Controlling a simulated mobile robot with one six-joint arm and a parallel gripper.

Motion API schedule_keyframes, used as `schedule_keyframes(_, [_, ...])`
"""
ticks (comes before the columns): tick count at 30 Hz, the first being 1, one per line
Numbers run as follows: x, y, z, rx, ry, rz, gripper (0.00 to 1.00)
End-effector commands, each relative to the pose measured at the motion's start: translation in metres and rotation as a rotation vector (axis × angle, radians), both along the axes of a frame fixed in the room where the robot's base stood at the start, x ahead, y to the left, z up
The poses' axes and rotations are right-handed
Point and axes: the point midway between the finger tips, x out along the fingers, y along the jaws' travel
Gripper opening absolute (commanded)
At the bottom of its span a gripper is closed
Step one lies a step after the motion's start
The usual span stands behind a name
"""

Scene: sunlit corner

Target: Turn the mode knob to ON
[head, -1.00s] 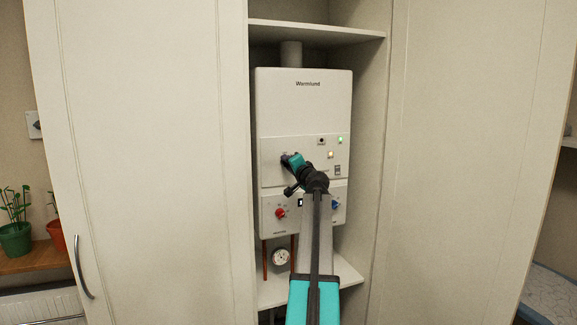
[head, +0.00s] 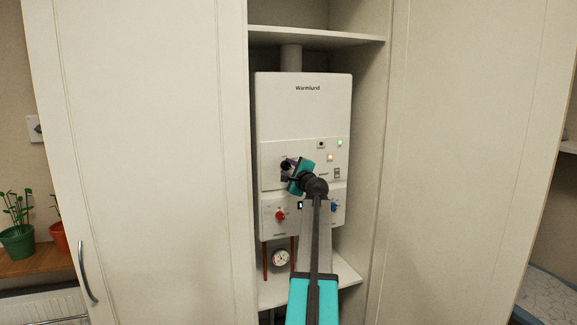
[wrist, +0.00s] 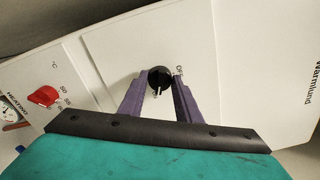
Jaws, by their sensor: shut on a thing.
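The mode knob (wrist: 159,79) is a round black knob on the white front of the Warmlund boiler (head: 303,105). In the wrist view the knob sits between the two purple fingers of my gripper (wrist: 158,92), which are shut on it. A light pointer line on the knob points toward the bottom of the wrist picture.
A red heating knob (head: 280,215) and a blue knob (head: 334,206) are lower on the boiler. A green light (head: 340,142) and an amber light (head: 330,157) glow at right. A pressure gauge (head: 281,258) hangs below. Cupboard doors (head: 150,150) stand on both sides.

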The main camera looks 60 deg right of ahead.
Motion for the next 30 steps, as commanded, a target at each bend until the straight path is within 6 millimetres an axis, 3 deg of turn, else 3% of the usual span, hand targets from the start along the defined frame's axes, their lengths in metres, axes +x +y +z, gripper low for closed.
schedule_keyframes(22, [-0.0004,-0.0005,-0.0007,0.097,-0.072,-0.001,0.08])
schedule_keyframes(23, [-0.0004,-0.0005,-0.0007,0.097,-0.072,-0.001,0.35])
schedule_keyframes(24, [-0.0003,-0.0004,-0.0007,0.097,-0.072,-0.001,0.42])
schedule_keyframes(26, [-0.0002,-0.0003,-0.0007,0.097,-0.071,-0.001,0.49])
schedule_keyframes(30, [0.0001,-0.0001,-0.0004,0.097,-0.071,0.000,0.49])
